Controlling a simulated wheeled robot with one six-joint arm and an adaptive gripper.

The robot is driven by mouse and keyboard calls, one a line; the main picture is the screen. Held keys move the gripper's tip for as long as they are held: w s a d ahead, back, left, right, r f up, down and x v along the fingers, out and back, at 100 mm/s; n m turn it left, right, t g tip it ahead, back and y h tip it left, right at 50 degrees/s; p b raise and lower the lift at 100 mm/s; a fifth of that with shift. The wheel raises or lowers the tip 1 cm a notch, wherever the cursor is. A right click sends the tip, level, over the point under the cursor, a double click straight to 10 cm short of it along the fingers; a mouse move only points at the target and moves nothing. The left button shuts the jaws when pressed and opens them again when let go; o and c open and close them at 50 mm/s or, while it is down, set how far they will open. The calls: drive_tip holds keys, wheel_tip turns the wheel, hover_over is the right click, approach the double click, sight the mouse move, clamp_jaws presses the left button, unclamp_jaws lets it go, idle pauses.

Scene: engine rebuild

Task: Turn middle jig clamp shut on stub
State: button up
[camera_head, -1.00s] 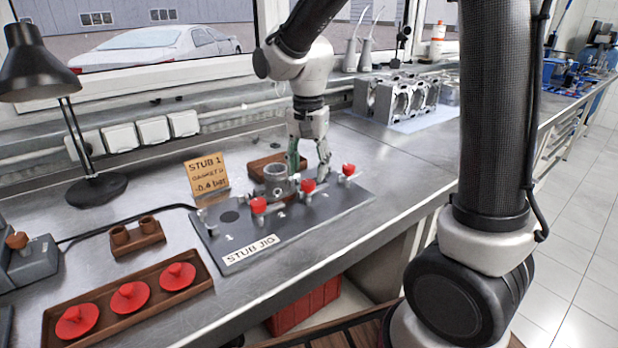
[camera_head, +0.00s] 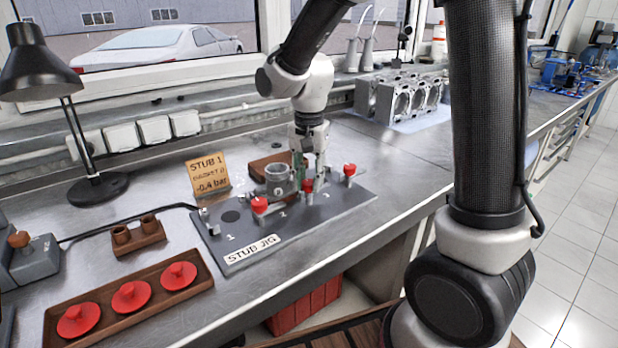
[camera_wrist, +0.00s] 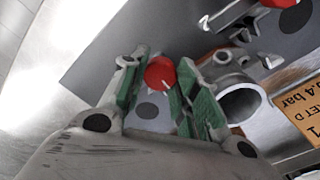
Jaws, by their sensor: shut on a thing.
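The grey stub jig (camera_head: 355,198) lies on the bench with three red-knobbed clamps. A grey metal stub (camera_head: 276,174) stands upright on its middle part and shows as an open ring in the wrist view (camera_wrist: 238,104). The middle clamp's red knob (camera_head: 307,186) is just right of the stub. My gripper (camera_head: 303,168) is down at this clamp. In the wrist view its green-padded fingers are shut on the red knob (camera_wrist: 160,72), one on each side. The clamp's bar is largely hidden, so I cannot tell whether it touches the stub.
The left clamp (camera_head: 260,205) and right clamp (camera_head: 349,170) flank the middle one. A wooden tray (camera_head: 200,290) with red parts is at front left. Bare bench lies right of the jig.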

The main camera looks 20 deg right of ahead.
drive_tip(key=n, duration=0.4)
drive_tip(key=shift+n, duration=0.4)
drive_tip(key=n, duration=0.4)
drive_tip(key=shift+n, duration=0.3)
drive_tip(key=n, duration=0.4)
drive_tip(key=shift+n, duration=2.3)
drive_tip(key=shift+w, duration=0.1)
drive_tip(key=o, duration=1)
drive_tip(key=shift+o, duration=0.2)
